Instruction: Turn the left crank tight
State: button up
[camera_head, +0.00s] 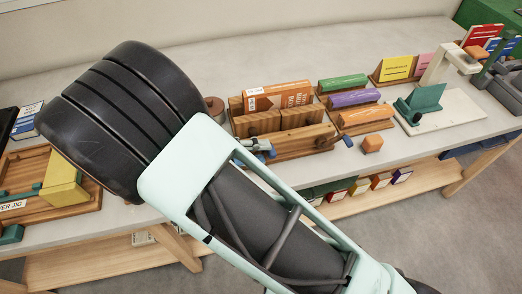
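A wooden press (300,146) stands on the bench in the middle, with an orange labelled block (278,97) clamped or resting in it behind wooden bars. The right crank (326,142) shows at the press's front right, with a blue knob (347,141). At the front left, a small blue part (271,153), seemingly the left crank's knob, shows beside grey metal pieces. These grey pieces look like the tip of my gripper (256,145), right at the left crank. My arm hides the rest of the gripper and most of the left crank, so I cannot tell whether the fingers grip it.
Wooden holders with green, purple and orange rolls (358,98) stand right of the press. A small orange cube (372,143) lies near the front edge. A white stand (446,110) is further right. A wooden jig (62,190) sits left. A lower shelf (400,192) holds small boxes.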

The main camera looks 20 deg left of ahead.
jog(key=v, duration=1)
jog(key=shift+a, duration=0.2)
jog(key=shift+s, duration=0.1)
